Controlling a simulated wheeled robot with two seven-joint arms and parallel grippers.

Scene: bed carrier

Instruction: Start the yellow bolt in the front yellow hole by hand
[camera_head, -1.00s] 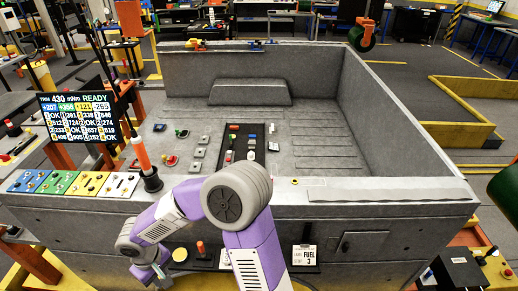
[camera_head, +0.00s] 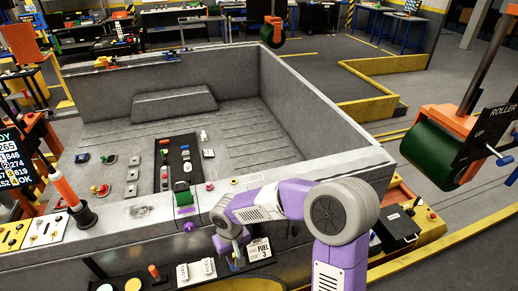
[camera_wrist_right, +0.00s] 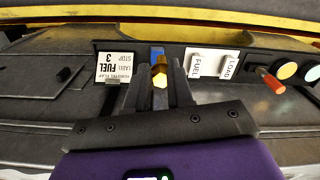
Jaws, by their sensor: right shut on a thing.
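The yellow bolt (camera_wrist_right: 160,76) shows its hexagonal yellow face between the dark fingers of my right gripper (camera_wrist_right: 159,88) in the right wrist view. The gripper is shut on it, in front of a grey wall bearing a label and switches. In the head view my right gripper (camera_head: 237,254) hangs at the front wall of the grey bed, just left of the FUEL 3 label (camera_head: 260,249); the bolt is too small to make out there. A yellow panel (camera_head: 12,237) is at the left edge; I cannot tell which hole is the front yellow one. My left gripper is not in view.
White FUEL and LOAD switches (camera_wrist_right: 209,63) and a red-tipped lever (camera_wrist_right: 270,80) stick out beside the gripper. A dark tray (camera_head: 178,160) with small parts lies in the bed. A green roller (camera_head: 438,150) hangs at right.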

